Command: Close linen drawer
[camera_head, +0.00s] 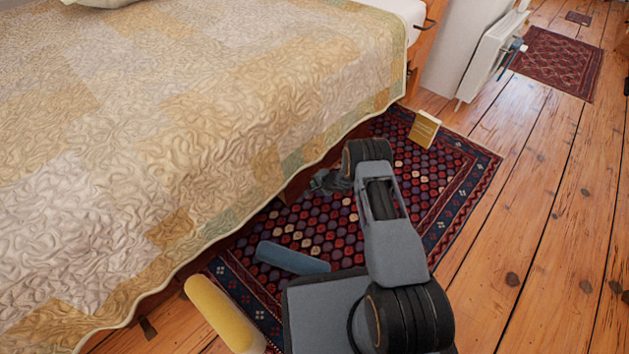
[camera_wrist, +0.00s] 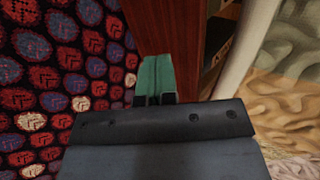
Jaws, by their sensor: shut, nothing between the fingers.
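A reddish-brown wooden panel (camera_wrist: 170,28), which looks like the linen drawer's front, stands upright in the wrist view. In the head view a strip of brown wood (camera_head: 297,186) shows low beside the bed, under the quilt's edge. How far the drawer is out is hard to tell, as the quilt and my arm cover most of it. My gripper (camera_wrist: 155,78) is shut and empty, its green fingertips together close against the panel; whether they touch it I cannot tell. In the head view my gripper (camera_head: 328,182) is low over the rug beside the bed, partly hidden by my arm.
The quilted bed (camera_head: 200,110) fills the left side. A patterned rug (camera_head: 455,185) lies beside it. On the floor are a blue roll-shaped object (camera_head: 292,258), a yellow one (camera_head: 222,312) and a small yellow box-like object (camera_head: 424,129). Bare floorboards (camera_head: 530,240) are clear at right.

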